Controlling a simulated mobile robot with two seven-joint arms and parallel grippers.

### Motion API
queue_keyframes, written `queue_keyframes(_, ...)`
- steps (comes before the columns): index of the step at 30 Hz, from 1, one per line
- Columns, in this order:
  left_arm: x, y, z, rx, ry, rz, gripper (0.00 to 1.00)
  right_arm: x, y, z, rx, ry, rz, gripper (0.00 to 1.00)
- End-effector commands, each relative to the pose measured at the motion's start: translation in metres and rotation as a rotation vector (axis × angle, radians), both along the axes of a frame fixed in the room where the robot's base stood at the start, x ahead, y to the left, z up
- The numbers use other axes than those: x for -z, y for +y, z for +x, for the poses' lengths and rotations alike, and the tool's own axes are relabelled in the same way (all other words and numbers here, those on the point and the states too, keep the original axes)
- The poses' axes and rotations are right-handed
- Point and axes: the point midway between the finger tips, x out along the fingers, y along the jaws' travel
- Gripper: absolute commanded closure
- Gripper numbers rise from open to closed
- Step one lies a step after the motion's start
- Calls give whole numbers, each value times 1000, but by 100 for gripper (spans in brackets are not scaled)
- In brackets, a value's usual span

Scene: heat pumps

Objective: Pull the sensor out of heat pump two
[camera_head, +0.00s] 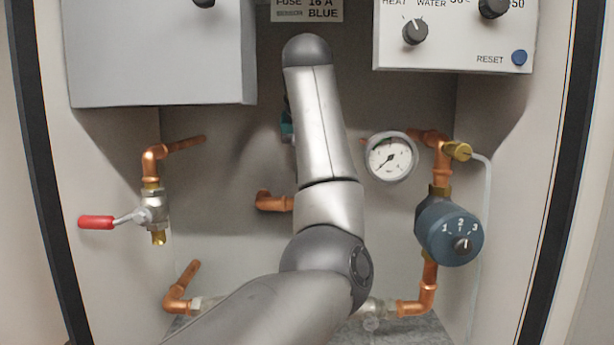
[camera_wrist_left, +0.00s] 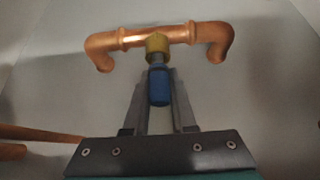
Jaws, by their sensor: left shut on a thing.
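The sensor (camera_wrist_left: 159,87) is a blue cylinder with a grey neck, seen in the left wrist view. Its neck meets a brass fitting (camera_wrist_left: 157,45) under a horizontal copper pipe (camera_wrist_left: 185,34). My left gripper (camera_wrist_left: 158,90) is shut on the sensor, with one finger on each side of it. I cannot tell whether the neck is still seated in the fitting. In the head view my left arm covers the gripper and the sensor. My right gripper is in neither view.
In the head view a red-handled valve (camera_head: 152,212) is at the left. A pressure gauge (camera_head: 389,157) and a blue pump (camera_head: 449,232) are at the right. A grey box (camera_head: 160,60) and a control panel (camera_head: 455,35) hang above. Cabinet walls enclose both sides.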

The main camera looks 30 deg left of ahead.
Motion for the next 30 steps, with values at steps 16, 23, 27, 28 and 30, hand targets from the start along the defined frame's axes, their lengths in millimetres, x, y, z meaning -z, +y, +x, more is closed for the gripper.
queue_keyframes(16, -23, 0, 0, 0, 1, -1, 100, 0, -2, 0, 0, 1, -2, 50)
queue_keyframes(23, -23, 0, 0, -1, 0, 0, 100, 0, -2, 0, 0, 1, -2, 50)
queue_keyframes(27, -24, -3, -3, 1, -6, 0, 100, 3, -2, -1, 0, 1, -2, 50)
queue_keyframes(28, -25, -5, -5, 3, -8, 0, 100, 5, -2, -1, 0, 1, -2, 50)
queue_keyframes(30, -24, -9, -10, 4, -12, -1, 100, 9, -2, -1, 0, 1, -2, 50)
